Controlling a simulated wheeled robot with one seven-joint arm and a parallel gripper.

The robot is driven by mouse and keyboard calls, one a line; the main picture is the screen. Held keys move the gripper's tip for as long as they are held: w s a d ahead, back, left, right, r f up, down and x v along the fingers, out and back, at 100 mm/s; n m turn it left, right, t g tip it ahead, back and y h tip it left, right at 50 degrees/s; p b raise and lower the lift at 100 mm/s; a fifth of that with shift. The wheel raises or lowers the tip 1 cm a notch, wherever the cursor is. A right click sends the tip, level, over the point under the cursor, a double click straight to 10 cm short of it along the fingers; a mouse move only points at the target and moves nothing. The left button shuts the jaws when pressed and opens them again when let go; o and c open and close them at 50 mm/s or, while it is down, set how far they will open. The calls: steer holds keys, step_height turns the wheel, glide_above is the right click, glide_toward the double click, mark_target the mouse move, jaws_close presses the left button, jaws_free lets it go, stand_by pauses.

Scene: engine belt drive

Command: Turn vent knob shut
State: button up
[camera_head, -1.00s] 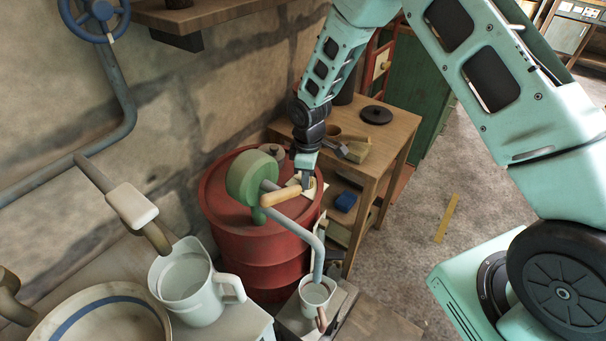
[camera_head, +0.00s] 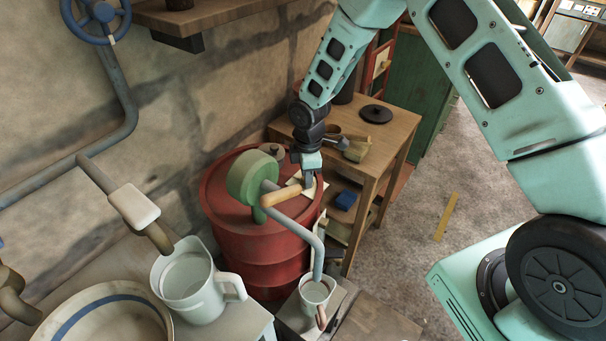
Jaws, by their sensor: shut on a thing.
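The red drum (camera_head: 262,262) stands against the wall with a green pump (camera_head: 246,180) on its lid. A wooden crank handle (camera_head: 281,195) sticks out from the pump to the right. My gripper (camera_head: 308,182) points down at the handle's outer end, over the drum's right side. It looks shut on that end, though its fingertips are small and partly hidden. A small grey-brown knob (camera_head: 272,150) sits on the back of the lid, left of my gripper and apart from it; it could be the vent knob. I cannot tell its setting.
A grey spout pipe (camera_head: 305,235) bends from the pump into a small pale cup (camera_head: 315,292). A wooden table (camera_head: 398,128) with a brush (camera_head: 356,152) and a black lid (camera_head: 376,114) stands right of the drum. A white jug (camera_head: 195,285) is at front left.

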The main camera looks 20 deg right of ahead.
steer(key=shift+s+a, duration=0.1)
steer(key=shift+a, duration=0.15)
steer(key=o, duration=1)
steer(key=shift+d, duration=0.1)
step_height(320, 180, up, 18)
steer(key=shift+f+b, duration=0.2)
steer(key=shift+b, duration=0.2)
